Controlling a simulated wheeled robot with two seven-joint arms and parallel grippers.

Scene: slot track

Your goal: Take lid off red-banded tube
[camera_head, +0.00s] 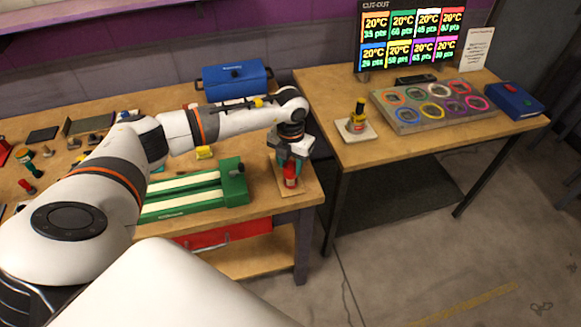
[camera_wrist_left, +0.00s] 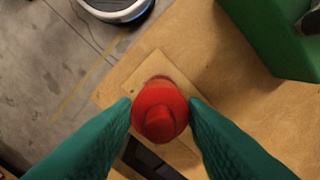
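A red rounded piece with a small knob on top (camera_wrist_left: 160,115) stands upright on a light square pad (camera_wrist_left: 155,65) in the left wrist view. In the head view the same red piece (camera_head: 290,176) is at the right end of the left workbench. My left gripper (camera_wrist_left: 160,104) points down, with one teal finger touching each side of the red piece. It also shows in the head view (camera_head: 291,160). I cannot make out a separate band or the tube body under the red part. My right gripper is out of view.
A green slotted block (camera_head: 235,185) lies just left of the pad on the workbench (camera_head: 262,222). A blue box (camera_head: 237,80) stands behind. The right table (camera_head: 400,143) holds a yellow piece (camera_head: 357,118) on a pad and a grey ring tray (camera_head: 410,125). A gap separates the tables.

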